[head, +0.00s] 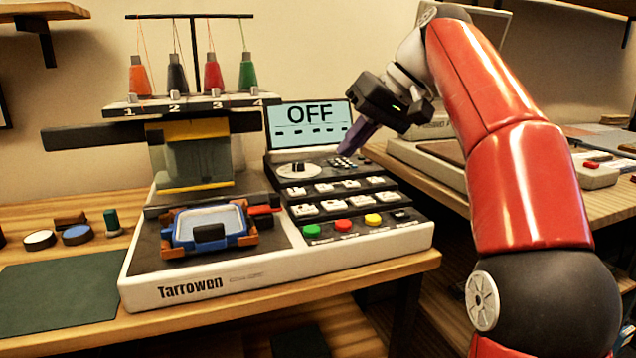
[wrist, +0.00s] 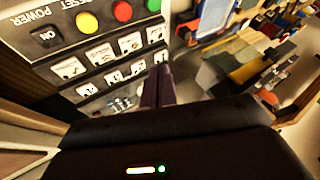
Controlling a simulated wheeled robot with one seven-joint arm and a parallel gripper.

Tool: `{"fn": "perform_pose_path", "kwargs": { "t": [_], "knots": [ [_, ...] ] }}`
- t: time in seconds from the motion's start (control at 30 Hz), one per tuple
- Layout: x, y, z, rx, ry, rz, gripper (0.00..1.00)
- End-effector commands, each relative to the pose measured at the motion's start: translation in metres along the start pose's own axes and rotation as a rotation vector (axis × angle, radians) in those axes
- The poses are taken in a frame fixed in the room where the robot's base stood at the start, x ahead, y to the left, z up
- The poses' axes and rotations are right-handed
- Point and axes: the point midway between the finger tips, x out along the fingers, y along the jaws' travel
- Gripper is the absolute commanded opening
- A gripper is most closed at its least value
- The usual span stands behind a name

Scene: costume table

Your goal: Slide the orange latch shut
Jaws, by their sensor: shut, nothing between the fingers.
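The embroidery machine (head: 275,256) stands on the wooden table with its screen (head: 309,122) reading OFF. A blue frame with orange parts (head: 209,228) lies on its front left deck, with a black block at its front. Orange shows along the frame's edges, but I cannot tell which piece is the latch or whether it is shut. My gripper (head: 346,152) is shut and empty, above the back right of the control panel by the small keypad, well right of and above the frame. Its purple fingers (wrist: 158,86) point over the panel in the wrist view.
The panel holds rows of white keys (head: 340,187), a dial (head: 298,170) and coloured buttons (head: 343,225). A machine head with thread cones (head: 212,72) overhangs behind the frame. A green mat (head: 58,292) and small spools lie at the left.

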Motion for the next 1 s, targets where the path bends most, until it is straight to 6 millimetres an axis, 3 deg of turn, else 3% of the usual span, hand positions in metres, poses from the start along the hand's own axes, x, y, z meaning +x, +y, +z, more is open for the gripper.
{"fn": "perform_pose_path", "kwargs": {
  "t": [0.37, 0.57, 0.9, 1.0],
  "knots": [
    [0.005, 0.000, 0.001, 0.000, -0.001, 0.000, 0.00],
    [0.035, 0.001, 0.002, 0.000, -0.003, -0.001, 0.00],
    [0.106, 0.000, 0.002, 0.000, -0.003, -0.001, 0.00],
    [0.110, -0.018, 0.001, -0.004, -0.001, 0.001, 0.00]
  ]
}}
